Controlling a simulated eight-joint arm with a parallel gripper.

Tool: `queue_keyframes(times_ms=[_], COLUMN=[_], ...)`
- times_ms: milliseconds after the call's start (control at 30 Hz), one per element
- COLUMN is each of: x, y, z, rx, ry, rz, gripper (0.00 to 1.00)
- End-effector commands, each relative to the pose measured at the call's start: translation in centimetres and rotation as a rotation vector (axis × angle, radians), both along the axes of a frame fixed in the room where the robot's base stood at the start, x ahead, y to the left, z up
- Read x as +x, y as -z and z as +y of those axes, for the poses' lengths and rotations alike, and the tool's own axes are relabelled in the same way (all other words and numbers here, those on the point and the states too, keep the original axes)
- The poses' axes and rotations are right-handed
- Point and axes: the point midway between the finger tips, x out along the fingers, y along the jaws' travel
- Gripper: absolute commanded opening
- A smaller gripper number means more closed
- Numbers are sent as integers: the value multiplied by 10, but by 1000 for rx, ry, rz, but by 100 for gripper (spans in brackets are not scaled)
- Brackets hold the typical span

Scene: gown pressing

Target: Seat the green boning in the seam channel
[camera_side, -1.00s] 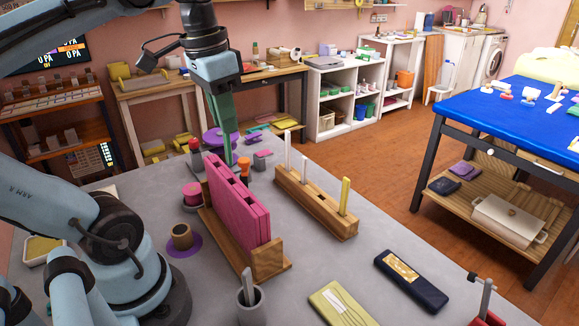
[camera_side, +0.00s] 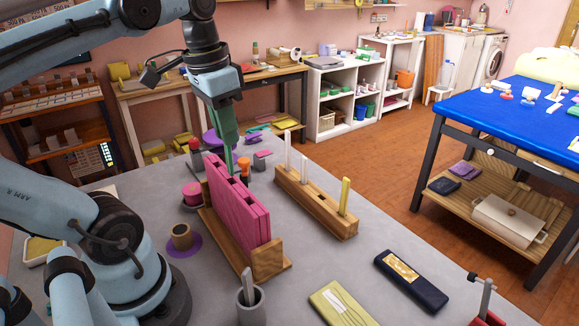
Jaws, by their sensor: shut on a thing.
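The green boning (camera_side: 229,161) is a thin upright strip below my gripper (camera_side: 227,143). My gripper is shut on its upper part. The pink panel block (camera_side: 238,215) stands upright in a wooden stand (camera_side: 267,258), with dark slots along its top edge. The boning's lower end is at the top of the block, by the slots toward its far end. I cannot tell whether the tip is inside a slot or just behind the edge.
A wooden rack (camera_side: 318,208) with white and yellow strips stands right of the block. An orange-topped spool (camera_side: 243,168) and a red-topped bottle (camera_side: 195,151) stand behind. A grey cup (camera_side: 251,305) is in front. The grey table is clear between rack and dark case (camera_side: 411,281).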

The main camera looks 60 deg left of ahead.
Motion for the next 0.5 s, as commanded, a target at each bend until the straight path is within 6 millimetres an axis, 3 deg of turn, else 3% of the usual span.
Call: queue_keyframes(times_ms=[500], x=[0], y=[11], z=[0], rx=[0], ry=[0], rz=[0], gripper=[0])
